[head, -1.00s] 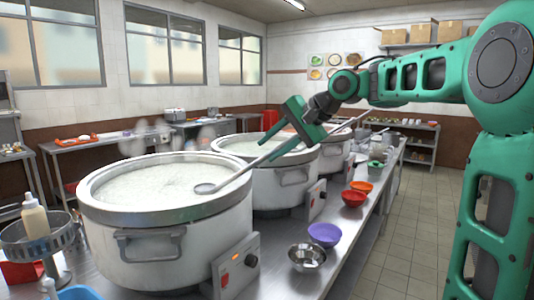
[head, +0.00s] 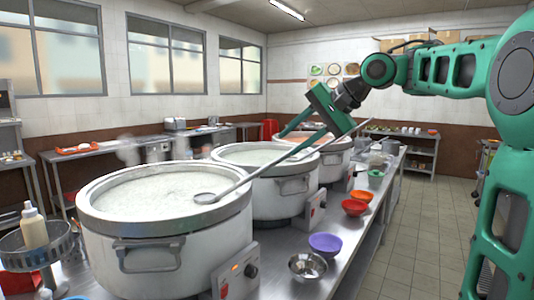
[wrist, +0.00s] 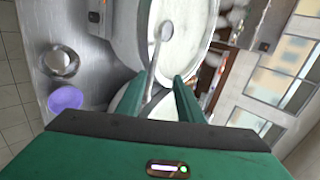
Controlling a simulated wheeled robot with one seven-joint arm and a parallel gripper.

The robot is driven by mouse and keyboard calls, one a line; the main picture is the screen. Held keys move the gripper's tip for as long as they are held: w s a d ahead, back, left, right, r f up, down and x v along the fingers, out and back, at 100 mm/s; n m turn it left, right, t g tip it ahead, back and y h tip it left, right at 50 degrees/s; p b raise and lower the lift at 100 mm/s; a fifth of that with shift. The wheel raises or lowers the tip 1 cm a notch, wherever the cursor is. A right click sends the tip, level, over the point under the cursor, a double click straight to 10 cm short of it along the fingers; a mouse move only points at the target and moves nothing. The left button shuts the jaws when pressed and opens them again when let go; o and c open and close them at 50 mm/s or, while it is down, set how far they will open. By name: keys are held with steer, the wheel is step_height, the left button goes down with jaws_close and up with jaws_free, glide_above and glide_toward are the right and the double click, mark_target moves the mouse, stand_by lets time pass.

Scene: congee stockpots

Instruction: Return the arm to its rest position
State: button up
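My green gripper (head: 288,146) is above the middle of the pot row, its fingers pointing toward the near pot. In the wrist view its two fingers (wrist: 165,80) stand apart. A metal ladle (head: 206,198) has its bowl inside the near stockpot (head: 150,240), at the right side by the rim. Its long handle slopes up to the right past my gripper. In the wrist view the ladle (wrist: 165,31) handle runs toward the gap between the fingers, nearer the left one, and looks thinner than the gap. Whether a finger touches it cannot be told.
Two more stockpots (head: 280,192) (head: 335,158) stand behind the near one. A purple bowl (head: 325,244), steel bowl (head: 307,266), red bowl (head: 354,208) and orange bowl (head: 362,196) line the counter's right side. The tiled aisle (head: 425,235) at right is clear.

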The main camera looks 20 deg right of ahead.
steer(key=s+d+f+g+h, duration=0.1)
steer(key=s+d+f+h, duration=0.3)
steer(key=f, duration=0.6)
steer(key=s+d+f+n+g+h, duration=0.1)
steer(key=s+d+f+n+g, duration=0.1)
steer(key=s+f, duration=0.9)
steer(key=s+d+f+n+g+h, duration=0.1)
steer(key=s+d+f+g, duration=0.3)
steer(key=s+f, duration=0.7)
steer(key=s+g, duration=0.1)
steer(key=s, duration=0.7)
steer(key=shift+n, duration=0.4)
steer(key=shift+f, duration=0.1)
steer(key=shift+w+f, duration=0.25)
steer(key=shift+w, duration=0.35)
